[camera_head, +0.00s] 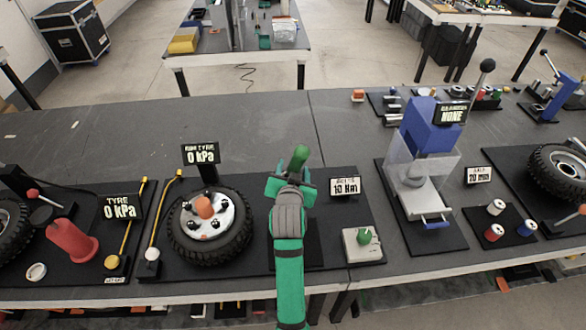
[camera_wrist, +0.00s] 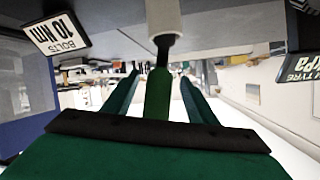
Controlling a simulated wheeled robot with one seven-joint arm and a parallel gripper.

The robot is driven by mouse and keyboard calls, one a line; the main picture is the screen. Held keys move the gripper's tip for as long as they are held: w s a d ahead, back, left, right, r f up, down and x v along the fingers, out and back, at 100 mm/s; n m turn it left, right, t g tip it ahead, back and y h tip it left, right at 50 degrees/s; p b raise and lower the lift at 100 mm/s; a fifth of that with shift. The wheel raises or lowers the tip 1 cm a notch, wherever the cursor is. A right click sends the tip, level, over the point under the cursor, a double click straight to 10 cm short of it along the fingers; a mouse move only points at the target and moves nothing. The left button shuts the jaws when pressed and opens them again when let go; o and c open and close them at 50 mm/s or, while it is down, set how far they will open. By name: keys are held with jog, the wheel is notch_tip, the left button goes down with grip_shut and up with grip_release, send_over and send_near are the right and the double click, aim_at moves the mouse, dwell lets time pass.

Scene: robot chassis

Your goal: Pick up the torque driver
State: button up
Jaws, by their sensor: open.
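The torque driver (camera_head: 300,155) appears to be the green-handled tool standing up just beyond my gripper (camera_head: 292,176) in the head view. In the wrist view, the driver's green handle (camera_wrist: 158,95) lies between the two fingers of my gripper (camera_wrist: 158,92), with a dark neck and a pale cylinder beyond it. The fingers are open, with visible gaps on both sides of the handle. My arm hides the driver's lower part and its base in the head view.
A "BOLTS 10 Nm" sign (camera_head: 345,187) stands just right of my gripper. A wheel (camera_head: 240,240) with a tyre-pressure sign lies to the left. A white block with a green knob (camera_head: 364,238) and a blue press (camera_head: 432,130) stand to the right.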

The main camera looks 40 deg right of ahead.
jog(key=shift+d, duration=0.15)
grip_shut()
jog(key=shift+w, duration=0.1)
